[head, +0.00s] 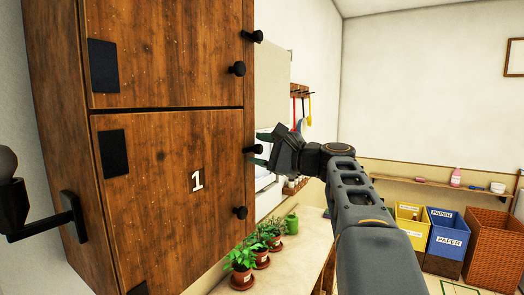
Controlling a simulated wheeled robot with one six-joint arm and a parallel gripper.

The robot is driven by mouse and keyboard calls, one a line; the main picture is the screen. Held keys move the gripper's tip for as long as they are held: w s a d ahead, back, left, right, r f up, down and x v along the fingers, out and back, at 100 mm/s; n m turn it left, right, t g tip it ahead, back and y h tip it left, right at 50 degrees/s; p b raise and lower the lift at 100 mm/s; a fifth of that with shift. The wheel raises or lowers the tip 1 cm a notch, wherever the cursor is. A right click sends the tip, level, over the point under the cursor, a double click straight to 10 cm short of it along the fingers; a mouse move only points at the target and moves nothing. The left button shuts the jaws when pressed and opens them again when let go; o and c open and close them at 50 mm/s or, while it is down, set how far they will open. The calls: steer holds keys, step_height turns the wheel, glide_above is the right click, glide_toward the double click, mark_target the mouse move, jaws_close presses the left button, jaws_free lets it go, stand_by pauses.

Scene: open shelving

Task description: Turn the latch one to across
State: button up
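A wooden cabinet door marked 1 (180,195) is closed, its black hinge plates on the left. A small black latch knob (252,149) sits at the upper right edge beside this door. My gripper (261,148) reaches in from the right, its fingers apart, one above and one below the level of this knob. I cannot tell whether the fingers touch it. The latch's turned position is not clear from this angle. A black door knob (240,212) sits lower on the same door.
An upper door (165,50) has a black knob (237,68) and another at its edge (258,36). Potted plants (242,262) stand on a counter below. A black wall lamp (45,220) is at left. Bins (445,240) stand far right.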

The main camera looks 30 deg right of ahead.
steer(key=b+v, duration=0.4)
steer(key=v, duration=0.9)
steer(key=shift+s+d, duration=0.25)
steer(key=shift+s, duration=0.1)
step_height(320, 180, down, 21)
steer(key=w+d+n+g+h, duration=0.1)
steer(key=w+d+g+h, duration=0.1)
steer(key=g+h, duration=0.4)
steer(key=s+a+f+n+g+h, duration=0.2)
steer(key=s+a+f+n, duration=0.2)
steer(key=a+f+n, duration=0.3)
steer(key=s+a+f+n+g+h, duration=0.2)
steer(key=s+a+f+n+g, duration=0.1)
steer(key=a+f+n, duration=0.5)
steer(key=s+a+f, duration=0.1)
steer(key=a+f, duration=0.2)
steer(key=shift+s+a+n, duration=0.3)
steer(key=shift+a, duration=0.05)
